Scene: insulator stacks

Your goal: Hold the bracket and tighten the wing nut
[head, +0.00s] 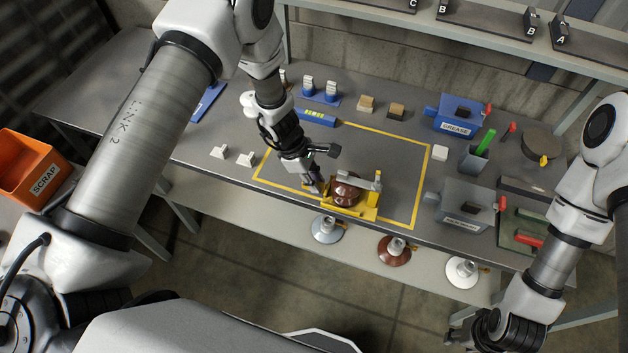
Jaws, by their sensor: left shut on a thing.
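A yellow bracket (368,212) stands near the front edge of the bench, inside a yellow-outlined area. It cradles a brown insulator (345,194), and a grey metal bar or clamp (374,182) lies at its upper right. My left gripper (316,188) comes down at the bracket's left end and is shut on it; the fingertips are small and partly hidden. I cannot make out the wing nut clearly. My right gripper (456,338) is low at the bottom right, in front of the bench and away from the bracket; its finger opening is not clear.
Three insulator discs, grey (325,230), brown (393,252) and white (462,271), sit on a lower shelf in front. Blue GREASE box (452,127), a grey box (462,200) and a green tray (520,228) stand right. An orange SCRAP bin (30,175) is far left.

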